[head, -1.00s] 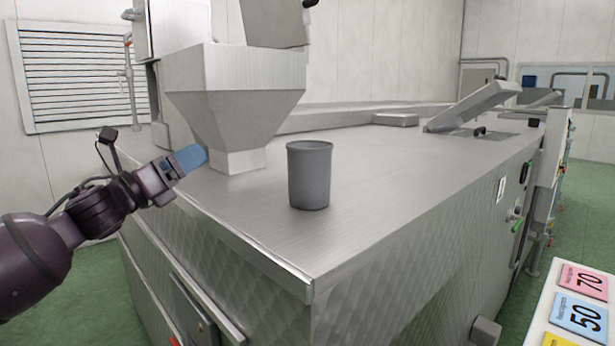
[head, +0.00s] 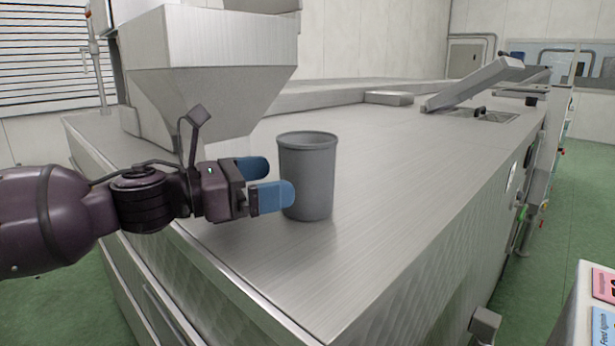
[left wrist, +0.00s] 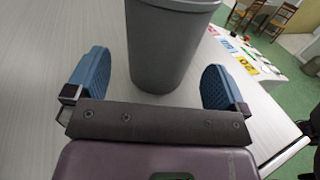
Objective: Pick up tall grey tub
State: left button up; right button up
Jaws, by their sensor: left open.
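The tall grey tub (head: 312,178) stands upright on the steel machine top (head: 400,190) in the head view. My left gripper (head: 268,182) is open, with blue fingers pointing right at the tub's left side. In the head view the near fingertip overlaps the tub's lower left edge. In the left wrist view the tub (left wrist: 165,50) rises straight ahead, between the lines of the two open fingers (left wrist: 160,88). A gap shows on each side, and nothing is held. My right gripper is not in view.
A steel hopper (head: 205,80) stands behind my left gripper, close to the tub's left. A raised lid (head: 470,86) and a low flat block (head: 389,98) lie farther back. The top right of the tub is clear. Coloured number cards (head: 603,285) show at lower right.

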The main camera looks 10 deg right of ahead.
aim_at(305, 174)
pick_arm(q)
jog(key=shift+p+x, duration=0.3)
jog(key=shift+x, duration=0.75)
jog(key=x, duration=0.3)
jog(key=shift+s+d+p, duration=0.1)
jog(key=shift+d+p, duration=0.05)
jog(key=shift+p, duration=0.25)
jog(key=shift+d, duration=0.4)
jog(key=shift+c, duration=0.3)
jog(key=c, duration=0.9)
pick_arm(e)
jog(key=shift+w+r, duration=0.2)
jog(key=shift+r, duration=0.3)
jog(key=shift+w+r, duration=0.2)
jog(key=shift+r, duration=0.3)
